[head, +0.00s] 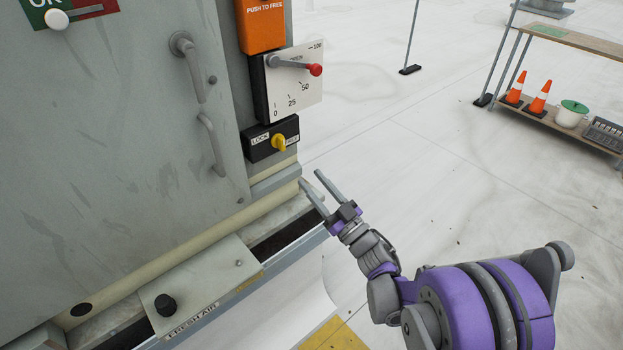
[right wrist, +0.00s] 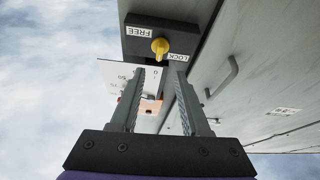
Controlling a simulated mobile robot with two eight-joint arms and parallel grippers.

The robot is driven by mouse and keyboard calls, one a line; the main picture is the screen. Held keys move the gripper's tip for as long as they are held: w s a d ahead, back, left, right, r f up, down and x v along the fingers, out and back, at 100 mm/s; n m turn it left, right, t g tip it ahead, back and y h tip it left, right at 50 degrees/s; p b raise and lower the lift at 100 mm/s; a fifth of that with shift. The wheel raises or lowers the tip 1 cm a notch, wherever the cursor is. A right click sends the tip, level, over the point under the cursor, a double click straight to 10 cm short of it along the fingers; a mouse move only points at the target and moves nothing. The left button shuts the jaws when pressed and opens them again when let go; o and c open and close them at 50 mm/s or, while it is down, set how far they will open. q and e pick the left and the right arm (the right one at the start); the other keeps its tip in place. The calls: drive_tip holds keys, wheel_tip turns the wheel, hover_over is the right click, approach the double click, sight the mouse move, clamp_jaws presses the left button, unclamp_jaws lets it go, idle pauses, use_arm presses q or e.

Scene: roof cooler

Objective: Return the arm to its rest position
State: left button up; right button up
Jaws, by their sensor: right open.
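My right gripper (head: 314,187) is open and empty in the head view, just right of the grey cooler cabinet (head: 120,130) and below its lock switch. In the right wrist view its two fingers (right wrist: 158,82) stand apart with nothing between them. The yellow knob (head: 278,142) sits on a black lock box (head: 262,147); it also shows in the right wrist view (right wrist: 160,46), beyond the fingertips. I see a gap between fingers and knob in the head view. The left gripper is not in view.
Above the lock box is a dial plate with a red-tipped lever (head: 315,70). Handles (head: 190,65) stick out from the cabinet. A fresh-air plate with a black knob (head: 165,304) juts out low. A bench (head: 575,42) with cones stands far right.

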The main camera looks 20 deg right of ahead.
drive_tip(key=s+d+f+m+g+h, duration=0.3)
drive_tip(key=s+f+m+g+h, duration=0.4)
drive_tip(key=s+h, duration=0.25)
drive_tip(key=s+a+f+n+g+y, duration=0.1)
drive_tip(key=s+a+f+g, duration=0.25)
drive_tip(key=s, duration=0.55)
drive_tip(key=s+a+f+n+g, duration=0.1)
drive_tip(key=s+a+f+g, duration=0.1)
drive_tip(key=s+f+g, duration=0.45)
wheel_tip(320, 180, up, 16)
drive_tip(key=t+p, duration=0.1)
drive_tip(key=p, duration=1.1)
drive_tip(key=shift+s+a+f+p, duration=0.25)
drive_tip(key=shift+s+a+p, duration=0.1)
drive_tip(key=shift+s+a, duration=0.05)
